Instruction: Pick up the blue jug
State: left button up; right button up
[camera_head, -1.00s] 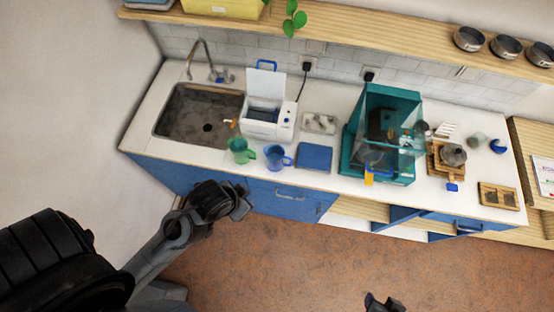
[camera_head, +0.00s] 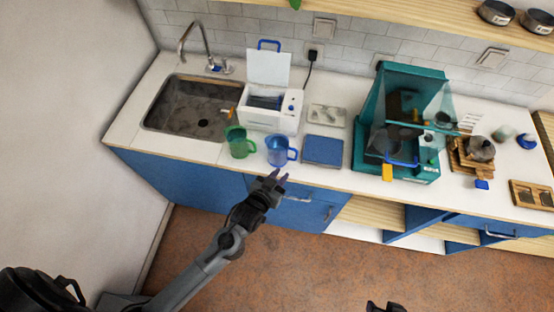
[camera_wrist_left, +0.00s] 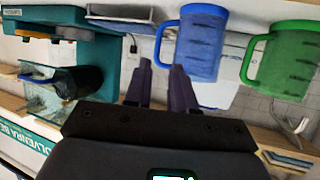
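The blue jug (camera_head: 276,152) stands upright near the counter's front edge, its handle to the right. It also shows in the left wrist view (camera_wrist_left: 203,42), where the picture is upside down. My left gripper (camera_head: 277,177) is just in front of and below the jug in the head view, apart from it. In the left wrist view its two fingers (camera_wrist_left: 160,68) are spread with nothing between them, beside the jug's handle. My right gripper (camera_head: 386,307) only partly shows at the bottom edge; its finger state is unclear.
A green jug (camera_head: 240,146) stands close to the left of the blue one. A blue pad (camera_head: 322,151) lies to the right. A white machine with an open lid (camera_head: 270,118) stands behind, a sink (camera_head: 188,112) at left, a teal machine (camera_head: 370,160) further right.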

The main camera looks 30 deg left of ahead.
pick_arm(q)
send_near(296, 156)
jog(key=w+f, duration=0.2)
jog(key=shift+r+x, duration=0.15)
jog(key=shift+x, duration=1.45)
jog(key=shift+r+x, duration=0.15)
jog(key=shift+x, duration=1.5)
jog(key=shift+w, duration=0.1)
grip_shut()
jog(key=shift+r, duration=0.1)
